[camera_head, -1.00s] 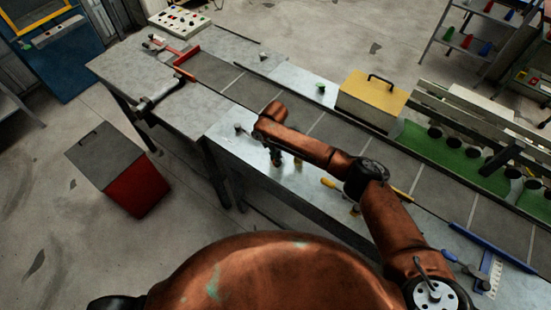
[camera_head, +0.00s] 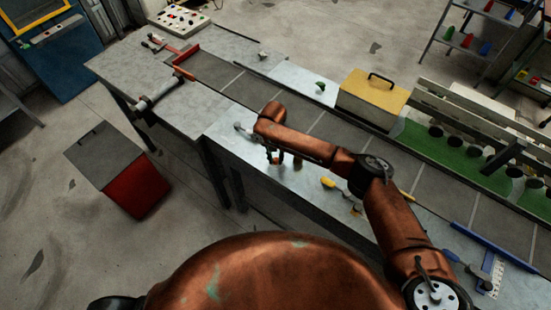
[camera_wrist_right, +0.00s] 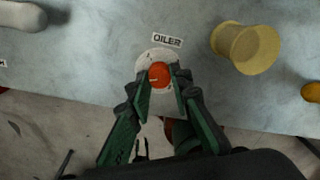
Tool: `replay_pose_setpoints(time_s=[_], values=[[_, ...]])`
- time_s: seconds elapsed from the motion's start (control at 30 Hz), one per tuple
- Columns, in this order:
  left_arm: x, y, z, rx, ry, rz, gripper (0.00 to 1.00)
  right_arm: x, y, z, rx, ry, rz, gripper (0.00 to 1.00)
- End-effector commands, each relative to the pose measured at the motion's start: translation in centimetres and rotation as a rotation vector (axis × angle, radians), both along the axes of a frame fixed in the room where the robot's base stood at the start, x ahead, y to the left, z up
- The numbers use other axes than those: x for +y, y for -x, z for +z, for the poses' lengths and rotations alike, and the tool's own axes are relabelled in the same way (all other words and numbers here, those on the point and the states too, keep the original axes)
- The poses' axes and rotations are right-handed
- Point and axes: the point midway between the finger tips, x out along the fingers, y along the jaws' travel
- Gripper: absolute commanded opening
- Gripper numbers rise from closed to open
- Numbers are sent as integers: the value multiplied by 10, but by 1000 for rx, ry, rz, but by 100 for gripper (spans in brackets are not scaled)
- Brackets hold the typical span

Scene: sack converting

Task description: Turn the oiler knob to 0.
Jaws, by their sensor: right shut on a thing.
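The oiler knob (camera_wrist_right: 159,75) is a round orange-red knob on a pale round dial, under the label OILER (camera_wrist_right: 167,40) in the right wrist view. A short white mark shows at the knob's left side; I cannot read any dial numbers. My right gripper (camera_wrist_right: 165,86) has its green fingers on either side of the knob and is shut on it. My left gripper is not in view.
A yellow spool (camera_wrist_right: 245,47) stands right of the dial, and a white rounded object (camera_wrist_right: 22,15) lies at upper left. In the head view, a yellow box (camera_head: 372,98) stands beyond the conveyor (camera_head: 330,128). A red bin (camera_head: 138,190) sits on the floor at left.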

Motion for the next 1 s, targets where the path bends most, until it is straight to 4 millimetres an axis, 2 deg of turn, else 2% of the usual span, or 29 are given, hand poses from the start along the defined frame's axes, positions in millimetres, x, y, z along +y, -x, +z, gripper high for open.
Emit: replay_pose_setpoints(time_s=[0.2, 0.5, 1.0], values=[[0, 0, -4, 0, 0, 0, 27, 1, 0, 0, -2, -3, 195, 0], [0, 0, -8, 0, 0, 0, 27, 1, 0, 0, -3, -3, 395, 0], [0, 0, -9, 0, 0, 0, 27, 0, 0, 1, -2, -2, 502, 0]])
